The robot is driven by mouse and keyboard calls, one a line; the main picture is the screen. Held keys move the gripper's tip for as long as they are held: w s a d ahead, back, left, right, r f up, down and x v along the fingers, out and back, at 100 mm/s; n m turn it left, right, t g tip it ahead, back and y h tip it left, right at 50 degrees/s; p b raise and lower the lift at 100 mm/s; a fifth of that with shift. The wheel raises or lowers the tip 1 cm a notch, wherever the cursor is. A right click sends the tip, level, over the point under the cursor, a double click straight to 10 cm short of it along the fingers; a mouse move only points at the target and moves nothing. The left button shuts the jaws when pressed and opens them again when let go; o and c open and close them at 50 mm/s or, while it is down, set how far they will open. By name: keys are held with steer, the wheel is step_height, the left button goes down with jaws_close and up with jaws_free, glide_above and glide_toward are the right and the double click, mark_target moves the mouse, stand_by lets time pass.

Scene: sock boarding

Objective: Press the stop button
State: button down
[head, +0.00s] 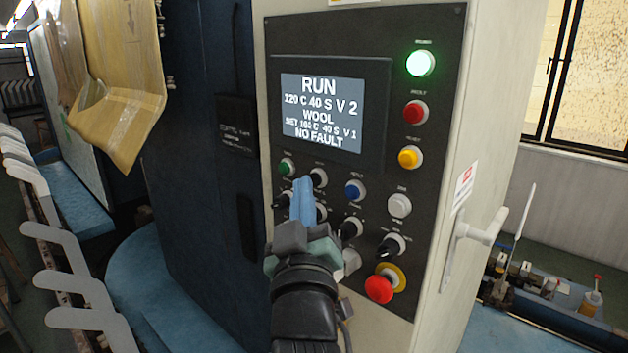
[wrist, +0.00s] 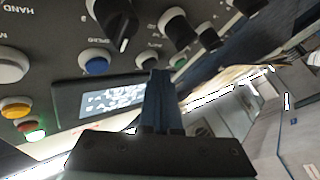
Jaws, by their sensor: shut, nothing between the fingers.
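The control panel (head: 390,75) has a green button (head: 287,167) and a black button (head: 318,177) side by side under its screen. I cannot read their labels, so I cannot tell which is the stop button. A red mushroom button (head: 379,289) on a yellow ring sits low right. My gripper (head: 303,181) is shut and empty, with its blue fingers pointing at the panel between the green and black buttons. In the wrist view its tips (wrist: 160,73) appear just below the black button (wrist: 148,58) and green button (wrist: 178,61). I cannot tell whether they touch.
The lit screen (head: 321,112) reads RUN and NO FAULT. A green lamp (head: 420,63) glows above red and yellow ones. A blue button (head: 355,190), a white button (head: 399,206) and several black knobs surround my gripper. A door handle (head: 480,233) juts out at the right.

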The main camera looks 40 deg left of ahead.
steer(key=shift+w+b, duration=0.35)
steer(key=shift+w, duration=0.1)
stand_by(0.4)
steer(key=shift+s, duration=0.85)
steer(key=shift+s+a+p, duration=0.15)
steer(key=shift+s+p, duration=0.3)
steer(key=shift+s, duration=0.8)
steer(key=shift+s+a+p, duration=0.1)
steer(key=shift+s+p, duration=0.3)
steer(key=shift+s, duration=0.85)
steer(key=w+d+r+m+t+h+b, duration=0.1)
steer(key=d+r+m+t+h+b, duration=0.2)
steer(key=d, duration=0.4)
steer(key=w+d+r+m+t+h, duration=0.1)
steer(key=d+r+m+t, duration=0.15)
steer(key=d+r, duration=0.4)
steer(key=s+d+r+m+t+h+b, duration=0.1)
steer(key=s+d+r+m+t+h, duration=0.1)
steer(key=d, duration=0.6)
steer(key=s+d+r+m+t+h+b, duration=0.1)
steer(key=s+d+r+m+t+h, duration=0.2)
steer(key=s+d+r+m+h, duration=0.1)
steer(key=d+r+m+h, duration=0.1)
steer(key=d+r+h, duration=0.1)
steer(key=d+h, duration=0.1)
steer(key=shift+d+m+b, duration=0.3)
steer(key=shift+d+m, duration=0.05)
steer(key=shift+d, duration=0.4)
